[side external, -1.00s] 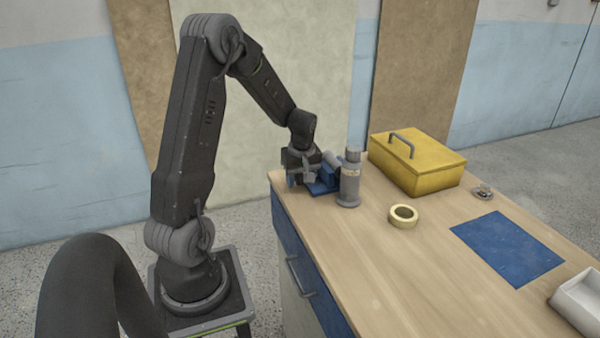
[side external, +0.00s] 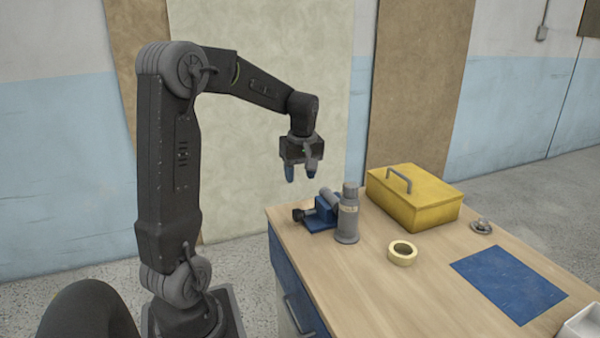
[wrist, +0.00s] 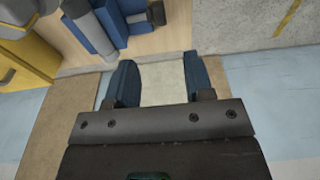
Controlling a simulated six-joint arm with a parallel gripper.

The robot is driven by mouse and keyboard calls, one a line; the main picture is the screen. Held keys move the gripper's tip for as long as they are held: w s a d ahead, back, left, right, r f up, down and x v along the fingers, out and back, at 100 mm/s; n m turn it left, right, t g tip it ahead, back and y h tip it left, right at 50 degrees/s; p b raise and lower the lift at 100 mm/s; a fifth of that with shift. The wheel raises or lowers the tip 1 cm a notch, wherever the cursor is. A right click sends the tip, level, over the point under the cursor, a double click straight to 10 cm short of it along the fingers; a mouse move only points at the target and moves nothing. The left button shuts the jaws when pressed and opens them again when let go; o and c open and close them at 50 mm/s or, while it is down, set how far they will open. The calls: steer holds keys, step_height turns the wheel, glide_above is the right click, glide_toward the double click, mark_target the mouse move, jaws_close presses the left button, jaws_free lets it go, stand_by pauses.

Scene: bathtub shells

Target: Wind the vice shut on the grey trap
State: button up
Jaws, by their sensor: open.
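The blue vice (side external: 320,218) sits on the bench near its left corner, with a dark handle knob (side external: 298,214) on its left side. A grey cylindrical piece, likely the trap (side external: 329,197), lies tilted at the top of the vice; whether the jaws touch it cannot be told. My gripper (side external: 300,172) hangs above and left of the vice, pointing down, open and empty. In the wrist view, its blue fingertips (wrist: 162,82) are apart with nothing between them. The vice (wrist: 130,8) is at that view's top edge, partly cut off.
A yellow toolbox (side external: 415,200), a tape roll (side external: 402,253), a small metal part (side external: 481,226), a blue mat (side external: 508,283) and a white tray (side external: 582,325) are on the bench.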

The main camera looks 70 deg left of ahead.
mark_target(296, 211)
steer(key=shift+h, duration=0.8)
steer(key=a+f, duration=0.1)
steer(key=f, duration=0.3)
steer(key=a+f, duration=0.1)
steer(key=f, duration=0.4)
steer(key=a+f, duration=0.1)
steer(key=f, duration=0.3)
steer(key=shift+f, duration=0.35)
steer(key=shift+c, duration=0.5)
steer(key=c, duration=0.6)
